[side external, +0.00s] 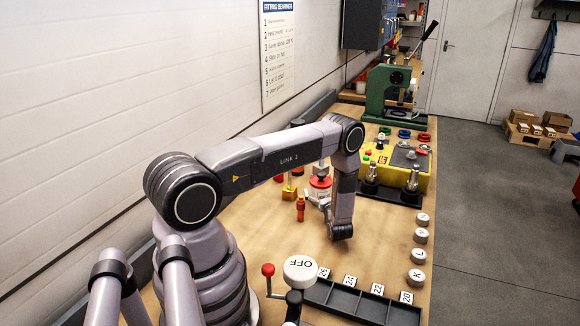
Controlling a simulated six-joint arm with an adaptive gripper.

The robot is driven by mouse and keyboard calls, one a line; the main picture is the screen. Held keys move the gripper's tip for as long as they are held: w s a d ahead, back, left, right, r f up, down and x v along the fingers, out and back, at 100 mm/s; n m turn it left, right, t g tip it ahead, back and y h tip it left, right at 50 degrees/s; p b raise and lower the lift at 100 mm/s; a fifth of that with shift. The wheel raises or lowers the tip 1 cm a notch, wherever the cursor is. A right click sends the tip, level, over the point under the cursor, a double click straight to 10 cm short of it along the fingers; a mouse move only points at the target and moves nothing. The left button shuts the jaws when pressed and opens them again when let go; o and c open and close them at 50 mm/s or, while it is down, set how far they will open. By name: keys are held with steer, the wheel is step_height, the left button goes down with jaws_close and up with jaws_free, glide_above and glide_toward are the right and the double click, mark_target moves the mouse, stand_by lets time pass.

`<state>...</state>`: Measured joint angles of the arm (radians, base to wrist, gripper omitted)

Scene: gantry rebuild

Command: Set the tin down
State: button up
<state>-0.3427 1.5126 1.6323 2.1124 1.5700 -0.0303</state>
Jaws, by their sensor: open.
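A round red and white container (320,183), perhaps the tin, stands on the wooden bench (270,222) left of my forearm. Several round, white-topped pots with letters, such as the K pot (417,277), stand in a row along the bench's right edge. I cannot tell for sure which of these is the tin. My arm bends down at the elbow, and its lower end is near the bench's middle. My gripper (315,202) shows only in small part beside the red container, open. My wrist hides most of it, and I see nothing held in it.
An orange-red bottle (300,208) stands close left of my gripper. A yellow box (402,165) and a green press (390,97) stand behind.

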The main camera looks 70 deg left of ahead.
steer(key=d, duration=0.3)
steer(key=s+d, duration=0.1)
steer(key=d, duration=0.3)
steer(key=s+d, duration=0.1)
steer(key=d, duration=0.3)
steer(key=shift+s+d, duration=0.2)
steer(key=shift+d, duration=0.05)
